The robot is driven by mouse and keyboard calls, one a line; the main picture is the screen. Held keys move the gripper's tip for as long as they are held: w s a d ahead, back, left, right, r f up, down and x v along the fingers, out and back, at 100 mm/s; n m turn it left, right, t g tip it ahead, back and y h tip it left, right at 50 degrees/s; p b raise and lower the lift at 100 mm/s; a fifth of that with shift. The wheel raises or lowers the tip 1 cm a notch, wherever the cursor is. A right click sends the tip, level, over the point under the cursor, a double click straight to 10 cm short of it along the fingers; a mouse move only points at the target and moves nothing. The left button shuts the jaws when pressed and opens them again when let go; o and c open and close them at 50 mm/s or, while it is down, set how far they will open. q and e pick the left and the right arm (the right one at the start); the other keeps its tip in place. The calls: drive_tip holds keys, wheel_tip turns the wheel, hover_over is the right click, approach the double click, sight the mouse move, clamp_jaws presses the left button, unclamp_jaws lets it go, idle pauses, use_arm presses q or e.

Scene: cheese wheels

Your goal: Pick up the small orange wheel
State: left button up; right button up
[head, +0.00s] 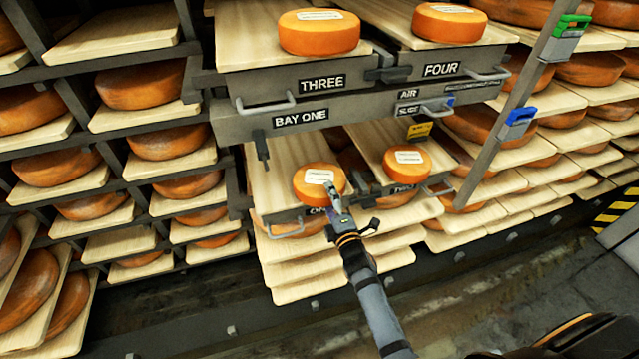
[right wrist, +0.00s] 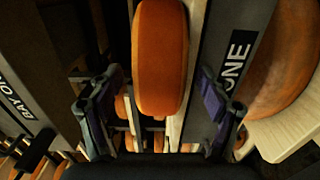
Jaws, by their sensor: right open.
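A small orange wheel (head: 312,192) with a white label on top sits on the lower left pale board, in the drawer marked ONE. My right gripper (head: 332,190) is at the wheel's front right side in the head view, overlapping its edge. In the right wrist view the gripper (right wrist: 160,80) is open, with one finger at each side and an orange wheel (right wrist: 160,55) showing upright between and beyond the fingers. Gaps show on both sides of the wheel, and the fingers do not appear closed on it. My left gripper is not in view.
Similar wheels sit on board TWO (head: 406,162), board THREE (head: 318,32) and board FOUR (head: 448,22). The BAY ONE beam (head: 300,117) runs above the lower drawers. A metal post (head: 520,100) with green and blue clips stands at the right. Racks of larger wheels surround the bay.

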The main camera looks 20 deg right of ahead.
drive_tip(key=shift+c, duration=0.5)
clamp_jaws()
drive_tip(key=shift+r, duration=0.25)
drive_tip(key=shift+w, duration=0.1)
